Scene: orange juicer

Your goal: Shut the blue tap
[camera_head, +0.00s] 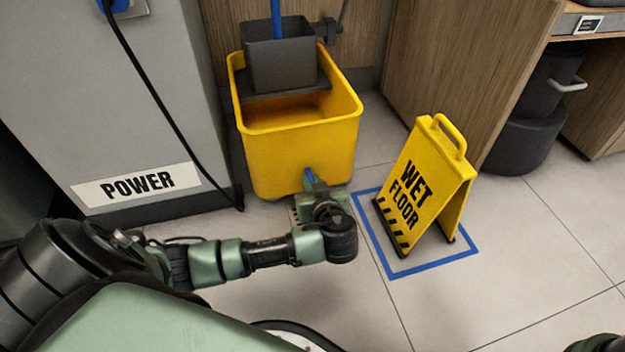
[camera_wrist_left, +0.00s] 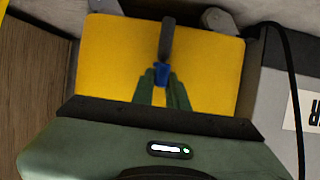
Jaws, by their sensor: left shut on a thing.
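The blue tap (camera_head: 309,176) is low on the front of the yellow mop bucket (camera_head: 290,150). My left gripper (camera_head: 313,190) is at the tap, close to the bucket's front wall. In the left wrist view the blue part of the tap (camera_wrist_left: 161,73) sits between the two green fingertips, and the fingers are shut on it. A dark grey bar (camera_wrist_left: 166,40) runs from the blue part across the yellow wall. In the head view the gripper partly hides the tap. My right gripper does not show clearly; only a small dark part is at the bottom right corner.
A yellow wet floor sign (camera_head: 425,185) stands inside a blue taped square (camera_head: 436,265) right of the bucket. A grey cabinet with a POWER label (camera_head: 137,186) and a black cable (camera_head: 165,105) is at left. Floor in front is clear.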

